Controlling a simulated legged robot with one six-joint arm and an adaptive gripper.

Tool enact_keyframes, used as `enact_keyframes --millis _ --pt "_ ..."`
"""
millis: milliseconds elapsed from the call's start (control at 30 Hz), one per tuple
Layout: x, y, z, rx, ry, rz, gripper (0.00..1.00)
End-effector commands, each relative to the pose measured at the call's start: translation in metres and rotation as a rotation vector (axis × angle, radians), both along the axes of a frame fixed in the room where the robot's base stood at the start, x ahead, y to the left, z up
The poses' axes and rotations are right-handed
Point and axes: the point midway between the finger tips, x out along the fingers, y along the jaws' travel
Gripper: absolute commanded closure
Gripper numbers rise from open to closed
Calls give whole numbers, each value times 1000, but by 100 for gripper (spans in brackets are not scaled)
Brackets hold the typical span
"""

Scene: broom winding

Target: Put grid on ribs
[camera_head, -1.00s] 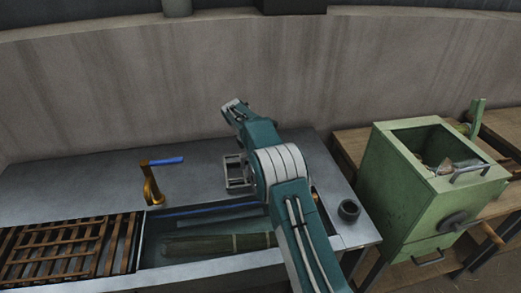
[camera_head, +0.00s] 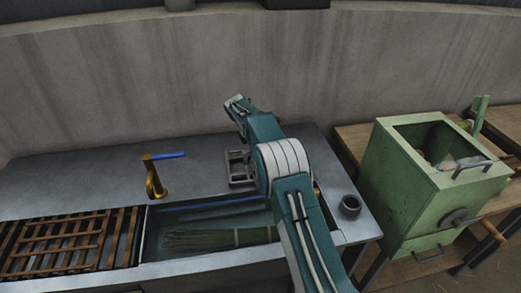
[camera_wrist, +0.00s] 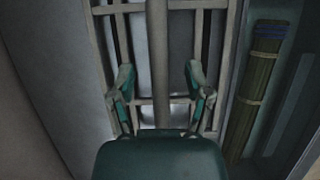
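A brown slatted grid (camera_head: 52,243) lies at the far left of the metal counter in the head view, on top of brown parallel ribs (camera_head: 122,240). In the wrist view my gripper (camera_wrist: 160,88) has its two teal fingers apart, one on each side of the middle bar of a grey barred frame (camera_wrist: 158,50). Neither finger visibly touches that bar. A small grey frame (camera_head: 238,168) shows beside my arm in the head view; whether it is the same piece I cannot tell. My fingers are not clearly visible in the head view.
The basin (camera_head: 150,225) holds a tied bundle of bristles (camera_head: 215,238), also in the wrist view (camera_wrist: 258,90). A brass faucet (camera_head: 152,180) with a blue handle stands behind. A dark cup (camera_head: 350,205) is at the counter's right end; a green box (camera_head: 420,195) stands farther right.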

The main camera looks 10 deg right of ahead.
Motion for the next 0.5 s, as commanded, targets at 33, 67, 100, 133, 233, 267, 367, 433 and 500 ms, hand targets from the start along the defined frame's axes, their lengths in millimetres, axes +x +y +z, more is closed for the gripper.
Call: enact_keyframes --millis 33,67,100,133,233,267,367,433,500 --pt "0 -1 0 0 1 0 36" --pt "0 -1 0 0 1 0 36" --pt "-1 0 -2 1 4 -1 36" --pt "-1 0 -2 1 4 -1 36" --pt "0 2 2 0 2 0 36" --pt "0 3 5 -1 2 0 36" --pt "1 9 19 0 -1 0 36" --pt "1 15 32 0 -2 1 36" --pt "1 21 46 0 -2 2 36"
